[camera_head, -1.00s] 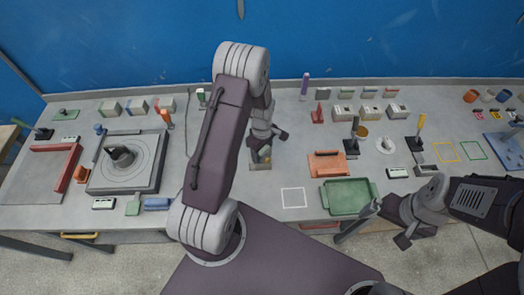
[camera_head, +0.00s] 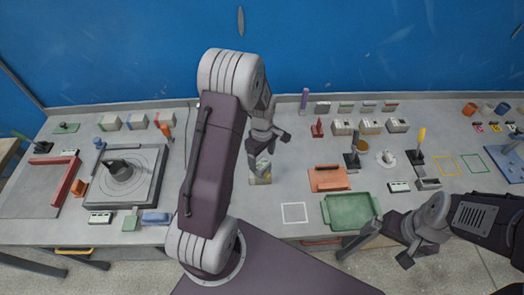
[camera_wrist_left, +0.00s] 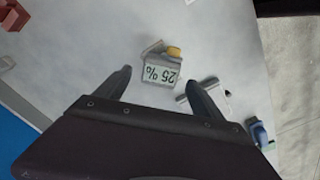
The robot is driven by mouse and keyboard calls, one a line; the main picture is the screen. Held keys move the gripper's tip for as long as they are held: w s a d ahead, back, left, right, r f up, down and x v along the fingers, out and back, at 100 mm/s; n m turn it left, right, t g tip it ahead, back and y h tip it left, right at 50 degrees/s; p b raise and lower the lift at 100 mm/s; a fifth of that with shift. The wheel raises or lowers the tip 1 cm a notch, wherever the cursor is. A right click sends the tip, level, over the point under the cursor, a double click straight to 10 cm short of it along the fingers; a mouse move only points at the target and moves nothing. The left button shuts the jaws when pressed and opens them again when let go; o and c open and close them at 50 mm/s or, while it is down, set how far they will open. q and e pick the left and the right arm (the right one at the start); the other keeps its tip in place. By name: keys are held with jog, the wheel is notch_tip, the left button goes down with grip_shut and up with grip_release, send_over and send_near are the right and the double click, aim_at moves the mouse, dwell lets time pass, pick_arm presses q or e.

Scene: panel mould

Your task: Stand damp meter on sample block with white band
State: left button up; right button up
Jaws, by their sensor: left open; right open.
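The damp meter (camera_wrist_left: 160,73) is a small grey device with a "25 %" display and a yellow part at its top in the left wrist view. In the head view it shows as a small grey shape (camera_head: 260,174) just below my left gripper (camera_head: 264,145). Between its fingers (camera_wrist_left: 160,78) is a gap, with the meter seen beyond; I cannot tell whether they touch it. A paler base shows under the meter, but I cannot tell whether it is a sample block or has a white band. My right gripper (camera_head: 386,240) is open and empty at the front right.
Blocks with coloured bands (camera_head: 137,121) stand at the back left. A green tray (camera_head: 350,226), an orange tray (camera_head: 328,188) and a white outlined square (camera_head: 294,212) lie right of the meter. A plate with a dark-handled tool (camera_head: 128,195) stands at left.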

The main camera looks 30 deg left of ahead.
aim_at(262, 164)
pick_arm(q)
notch_tip(262, 164, up, 6)
jog(key=shift+f, duration=0.1)
jog(key=s+d+r+m+t, duration=0.1)
jog(key=s+d+m, duration=0.3)
jog(key=s+m, duration=0.35)
jog(key=s+d+r+m, duration=0.1)
jog(key=s+d+m, duration=0.3)
jog(key=s+m, duration=0.3)
jog(key=shift+m, duration=0.35)
jog(key=f+b, duration=0.1)
jog(key=w+f+b, duration=0.1)
jog(key=f+b, duration=0.2)
jog(key=shift+w+a+f+b, duration=0.3)
jog(key=shift+w+f+b, duration=0.05)
jog(key=shift+w+b, duration=0.05)
